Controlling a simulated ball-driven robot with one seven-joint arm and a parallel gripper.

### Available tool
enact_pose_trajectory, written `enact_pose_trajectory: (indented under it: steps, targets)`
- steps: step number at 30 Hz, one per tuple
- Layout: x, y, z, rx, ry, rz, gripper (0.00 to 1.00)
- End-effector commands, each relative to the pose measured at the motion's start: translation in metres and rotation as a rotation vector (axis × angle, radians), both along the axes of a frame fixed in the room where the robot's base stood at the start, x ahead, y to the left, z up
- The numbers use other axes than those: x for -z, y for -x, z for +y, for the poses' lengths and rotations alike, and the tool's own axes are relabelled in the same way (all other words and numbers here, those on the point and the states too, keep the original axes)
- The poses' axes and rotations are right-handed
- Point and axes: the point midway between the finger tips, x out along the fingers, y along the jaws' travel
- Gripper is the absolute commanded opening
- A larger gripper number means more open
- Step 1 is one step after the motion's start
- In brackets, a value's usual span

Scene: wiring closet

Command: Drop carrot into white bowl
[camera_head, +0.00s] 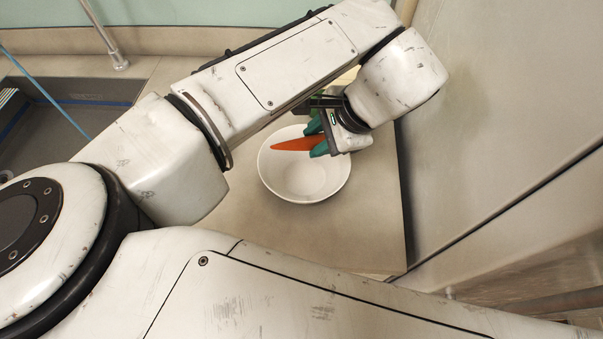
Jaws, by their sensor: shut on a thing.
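The white bowl (303,180) stands upright on the beige counter, right of the picture's middle, and its visible inside is empty. My gripper (317,137) has green fingertips and is shut on the orange carrot (293,144). The carrot lies roughly level, its pointed end to the left, over the far part of the bowl. Its other end is hidden by the gripper. I cannot tell how high the carrot is above the bowl.
The beige counter (245,220) is bare around the bowl's near side. A grey wall panel (500,100) rises close on the right. A dark sink-like recess (60,115) lies at the left, with a metal post (112,50) behind it. My arm crosses over the counter.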

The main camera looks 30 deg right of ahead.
Motion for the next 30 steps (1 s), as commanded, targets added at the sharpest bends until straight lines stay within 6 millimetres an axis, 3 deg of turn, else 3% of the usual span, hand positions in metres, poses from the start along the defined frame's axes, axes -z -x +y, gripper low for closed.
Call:
enact_pose_trajectory:
  steps: [9,10,19,30]
  targets:
    - [0.0043,-0.0003,0.0001,0.000,-0.001,-0.001,0.01]
    - [0.0043,-0.0003,0.0001,0.000,-0.001,-0.001,0.33]
    - [0.0043,-0.0002,0.0001,0.000,-0.001,-0.001,0.62]
    - [-0.0026,0.0027,-0.0021,0.000,-0.001,-0.002,0.62]
